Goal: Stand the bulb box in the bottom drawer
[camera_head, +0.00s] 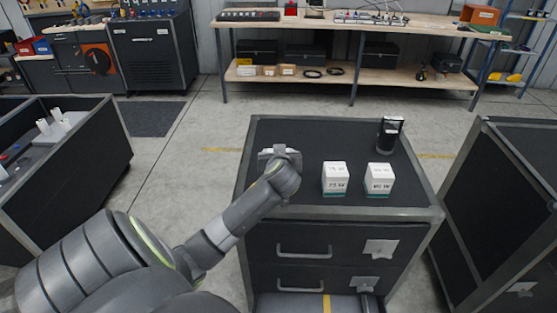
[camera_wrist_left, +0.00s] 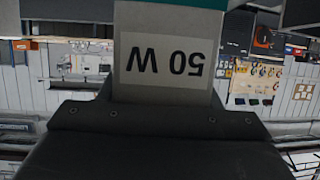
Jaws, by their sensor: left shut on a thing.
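My left gripper (camera_head: 280,154) is above the left side of the dark cabinet top (camera_head: 300,136). In the left wrist view it is shut on a white bulb box (camera_wrist_left: 165,65) with a teal end. The box's label reads "50 W" and appears upside down there. In the head view I cannot make out the held box behind my gripper. The cabinet front shows an upper drawer handle (camera_head: 303,253) and a lower drawer handle (camera_head: 300,288). My right gripper is out of view.
Two white and teal boxes, a left one (camera_head: 335,178) and a right one (camera_head: 379,179), stand on the cabinet top. A black device (camera_head: 390,134) stands behind them. A workbench (camera_head: 350,27) is behind.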

